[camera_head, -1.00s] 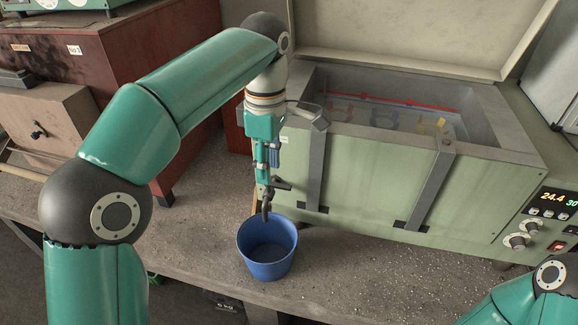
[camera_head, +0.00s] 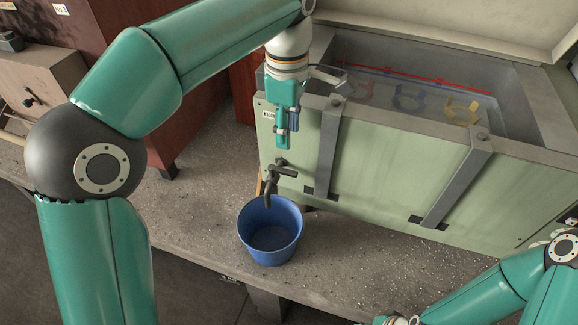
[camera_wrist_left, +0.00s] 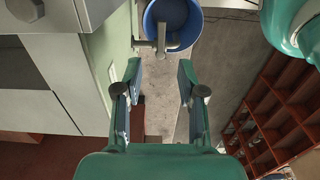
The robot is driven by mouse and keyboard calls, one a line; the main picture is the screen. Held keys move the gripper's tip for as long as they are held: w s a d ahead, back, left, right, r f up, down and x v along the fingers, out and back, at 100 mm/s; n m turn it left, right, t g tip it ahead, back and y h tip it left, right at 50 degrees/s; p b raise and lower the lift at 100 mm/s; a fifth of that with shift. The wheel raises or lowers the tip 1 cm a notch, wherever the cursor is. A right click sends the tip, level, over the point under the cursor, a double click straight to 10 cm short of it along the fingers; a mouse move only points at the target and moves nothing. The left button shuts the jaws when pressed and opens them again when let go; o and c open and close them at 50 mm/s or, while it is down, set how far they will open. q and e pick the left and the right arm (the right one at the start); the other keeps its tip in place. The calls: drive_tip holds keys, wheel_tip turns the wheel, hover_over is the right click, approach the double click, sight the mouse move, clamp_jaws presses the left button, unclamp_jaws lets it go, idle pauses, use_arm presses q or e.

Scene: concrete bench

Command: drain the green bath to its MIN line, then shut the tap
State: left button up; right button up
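The pale green bath (camera_head: 400,175) stands at the right with its lid raised. A red line (camera_head: 420,82) and a bluish line below it run along its inner back wall, near the liquid. The grey tap (camera_head: 284,168) sticks out low at the bath's left end, its spout over a blue bucket (camera_head: 270,215). I see no stream, and cannot tell the tap's setting. My left gripper (camera_head: 283,146) points down just above the tap. In the left wrist view its fingers (camera_wrist_left: 160,72) are apart and empty, with the tap (camera_wrist_left: 161,40) beyond them.
Grey brackets (camera_head: 328,150) run down the bath's front. Several coloured holders (camera_head: 410,98) sit inside the bath. The bucket stands near the front edge of the concrete bench (camera_head: 205,205). A dark red cabinet (camera_head: 165,70) stands behind at the left.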

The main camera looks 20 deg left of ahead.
sight(288, 171)
use_arm(q)
wheel_tip(288, 171, down, 10)
drive_tip(key=shift+s+b, duration=0.1)
drive_tip(key=shift+b, duration=0.25)
clamp_jaws()
